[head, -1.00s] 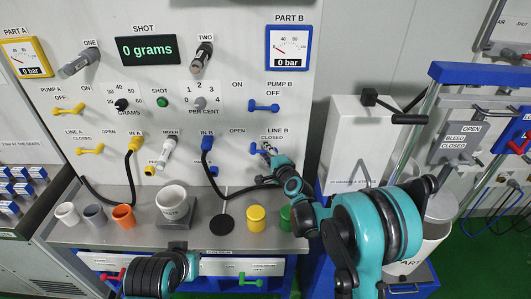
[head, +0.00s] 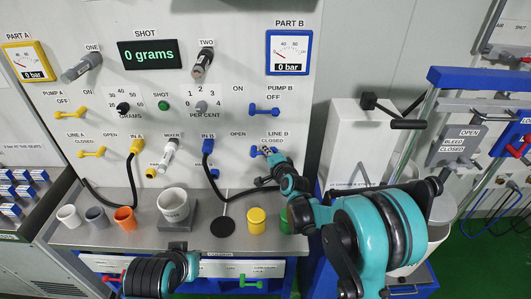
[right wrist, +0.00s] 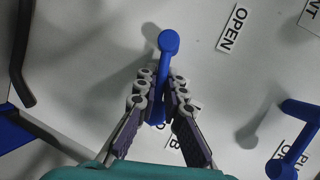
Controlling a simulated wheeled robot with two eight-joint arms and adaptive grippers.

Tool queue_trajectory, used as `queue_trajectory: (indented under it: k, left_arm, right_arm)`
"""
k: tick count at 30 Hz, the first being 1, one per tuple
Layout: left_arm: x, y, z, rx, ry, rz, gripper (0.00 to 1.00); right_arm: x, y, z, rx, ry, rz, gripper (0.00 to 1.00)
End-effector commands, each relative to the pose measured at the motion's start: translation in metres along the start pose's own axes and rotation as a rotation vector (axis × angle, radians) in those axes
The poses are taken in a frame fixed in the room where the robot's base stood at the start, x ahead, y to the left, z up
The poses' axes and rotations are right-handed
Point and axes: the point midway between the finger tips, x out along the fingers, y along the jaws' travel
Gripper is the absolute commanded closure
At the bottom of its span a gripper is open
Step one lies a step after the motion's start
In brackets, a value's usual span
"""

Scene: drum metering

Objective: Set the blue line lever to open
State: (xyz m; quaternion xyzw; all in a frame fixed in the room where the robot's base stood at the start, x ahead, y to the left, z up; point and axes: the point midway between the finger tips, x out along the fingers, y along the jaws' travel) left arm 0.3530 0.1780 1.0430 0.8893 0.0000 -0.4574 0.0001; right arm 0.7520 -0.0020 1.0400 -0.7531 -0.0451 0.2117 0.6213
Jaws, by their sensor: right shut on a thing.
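The blue line lever (head: 256,151) is on the panel at LINE B, lying roughly sideways under the CLOSED label, its left end showing. My right gripper (head: 270,153) is at its right end. In the right wrist view, the blue lever (right wrist: 169,45) runs down from a round end into my right gripper (right wrist: 160,92), whose fingers are shut on it from both sides. The OPEN label (right wrist: 232,27) lies off beyond the round end. My left arm shows at the bottom of the head view, but its fingers do not show.
The blue PUMP B lever (head: 264,110) sits just above; it also shows in the right wrist view (right wrist: 290,150). A blue hose fitting IN B (head: 208,146) is to the left. The bench (head: 120,237) below holds several cups, including a yellow one (head: 256,220). Part B gauge reads 0 bar.

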Motion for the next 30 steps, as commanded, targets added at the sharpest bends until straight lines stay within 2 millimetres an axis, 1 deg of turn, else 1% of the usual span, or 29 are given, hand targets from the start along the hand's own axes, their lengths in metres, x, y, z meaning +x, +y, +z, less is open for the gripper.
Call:
queue_trajectory:
  k: [1, 15, 30]
  left_arm:
    - [-0.004, 0.0, -0.003, 0.0, 0.0, 0.0, 1.0]
    - [-0.018, 0.0, -0.013, 0.0, 0.0, 0.0, 1.0]
    - [-0.021, 0.0, -0.015, 0.0, 0.0, 0.0, 1.0]
  right_arm:
    - [-0.001, -0.005, 0.001, -0.038, 0.007, 0.015, 1.0]
    - [-0.002, -0.023, 0.007, -0.44, 0.092, 0.181, 1.0]
    - [0.001, -0.036, 0.022, -0.869, 0.185, 0.357, 1.0]
